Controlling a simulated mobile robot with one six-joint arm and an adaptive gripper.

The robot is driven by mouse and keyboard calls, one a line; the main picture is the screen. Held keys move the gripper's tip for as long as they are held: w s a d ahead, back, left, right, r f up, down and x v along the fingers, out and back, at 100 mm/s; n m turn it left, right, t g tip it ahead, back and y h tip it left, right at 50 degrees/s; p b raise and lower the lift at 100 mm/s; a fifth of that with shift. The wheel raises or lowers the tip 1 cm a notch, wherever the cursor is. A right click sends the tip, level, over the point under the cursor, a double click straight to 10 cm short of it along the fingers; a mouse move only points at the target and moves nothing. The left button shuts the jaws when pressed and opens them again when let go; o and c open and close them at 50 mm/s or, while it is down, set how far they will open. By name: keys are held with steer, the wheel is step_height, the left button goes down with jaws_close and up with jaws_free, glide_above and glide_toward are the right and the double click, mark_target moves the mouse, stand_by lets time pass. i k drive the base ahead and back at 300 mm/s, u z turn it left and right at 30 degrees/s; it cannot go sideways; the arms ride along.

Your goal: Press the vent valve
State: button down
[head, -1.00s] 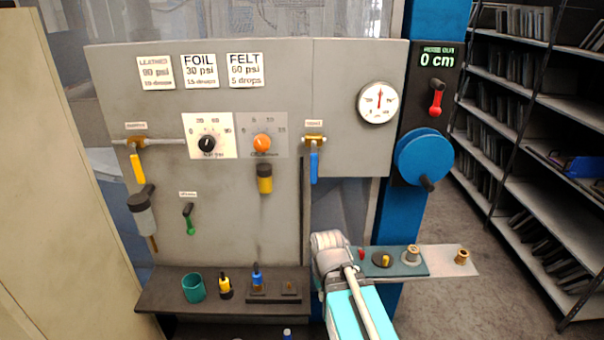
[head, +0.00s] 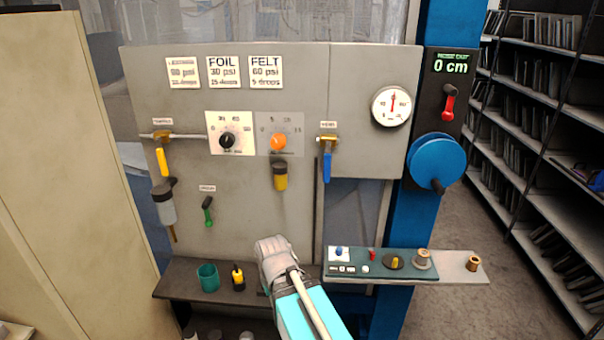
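On the grey panel, a brass valve with a hanging blue handle (head: 327,166) sits right of the dials. The small label (head: 328,125) above it seems to read "VENT", but it is blurred. A similar valve with a yellow handle (head: 162,162) is at the panel's left. A green lever (head: 207,211) with an unreadable label is lower left. My teal and grey arm reaches up from the bottom, its grey rounded end below the blue-handled valve and to its left, apart from it in the picture. No gripper fingers can be made out.
A dark shelf (head: 180,292) holds a teal cup (head: 208,277) and a yellow bottle (head: 238,278). A control strip (head: 385,277) with buttons and a knob juts out right of my arm. A blue handwheel (head: 437,161) is at right. A tan cabinet (head: 85,190) stands left.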

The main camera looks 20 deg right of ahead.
mark_target(327, 156)
steer(key=u, duration=0.15)
steer(key=k, duration=1.2)
steer(key=z, duration=0.5)
steer(key=i, duration=1)
steer(key=u, duration=0.05)
